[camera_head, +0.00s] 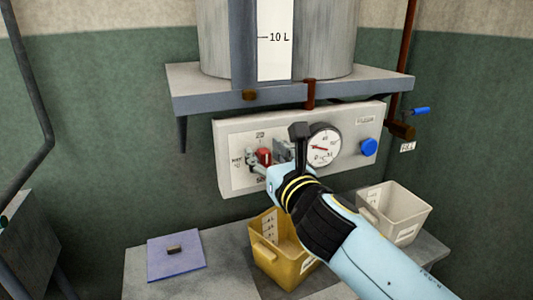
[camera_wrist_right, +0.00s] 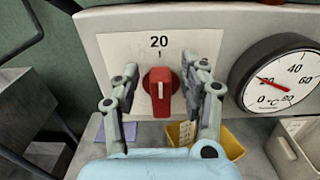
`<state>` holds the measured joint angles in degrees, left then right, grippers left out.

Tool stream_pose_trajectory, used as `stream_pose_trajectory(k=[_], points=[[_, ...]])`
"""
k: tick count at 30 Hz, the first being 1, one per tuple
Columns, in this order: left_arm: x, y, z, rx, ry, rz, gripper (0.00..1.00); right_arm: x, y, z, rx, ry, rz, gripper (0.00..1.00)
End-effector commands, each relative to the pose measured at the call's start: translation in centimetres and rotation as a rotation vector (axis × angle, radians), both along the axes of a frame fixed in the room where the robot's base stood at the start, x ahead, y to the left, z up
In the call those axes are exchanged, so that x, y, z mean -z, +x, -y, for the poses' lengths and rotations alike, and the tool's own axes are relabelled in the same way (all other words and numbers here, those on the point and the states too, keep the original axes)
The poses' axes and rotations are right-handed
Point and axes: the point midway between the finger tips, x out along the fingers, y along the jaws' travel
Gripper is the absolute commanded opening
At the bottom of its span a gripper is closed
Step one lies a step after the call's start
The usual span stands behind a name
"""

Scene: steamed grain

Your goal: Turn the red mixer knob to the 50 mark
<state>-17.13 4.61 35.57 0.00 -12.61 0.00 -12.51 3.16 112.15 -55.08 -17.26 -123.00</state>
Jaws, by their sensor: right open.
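The red mixer knob (camera_wrist_right: 161,92) sits on a white plate (camera_wrist_right: 204,42) on the grey panel. Its white pointer line is upright, towards the 20 mark at the top. In the head view the knob (camera_head: 264,156) is partly hidden by my right gripper (camera_head: 267,162). A small mark below it looks like 50, partly hard to read. In the right wrist view my right gripper (camera_wrist_right: 161,88) is open, one finger on each side of the knob, with gaps showing. My left gripper is not in view.
A round thermometer gauge (camera_head: 323,146) and a blue knob (camera_head: 369,147) are to the right on the panel. A yellow bin (camera_head: 263,258), a cream bin (camera_head: 407,230) and a blue lid (camera_head: 162,262) are on the shelf below. A tank (camera_head: 328,35) stands above.

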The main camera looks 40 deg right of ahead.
Motion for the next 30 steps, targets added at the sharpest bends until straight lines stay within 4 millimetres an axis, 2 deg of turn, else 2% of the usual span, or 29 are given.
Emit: stream_pose_trajectory(k=[5,15,23,30], points=[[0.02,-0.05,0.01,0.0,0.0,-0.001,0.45,0.01,-0.02,0.0,0.0,0.0,0.0,0.43],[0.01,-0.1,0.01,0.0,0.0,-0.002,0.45,0.01,-0.05,-0.01,0.0,0.0,0.0,0.0],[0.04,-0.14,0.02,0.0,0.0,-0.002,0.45,0.02,-0.07,0.02,0.0,0.012,0.003,0.0],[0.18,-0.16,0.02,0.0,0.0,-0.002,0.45,0.04,-0.12,0.27,0.001,0.096,0.024,0.0]])
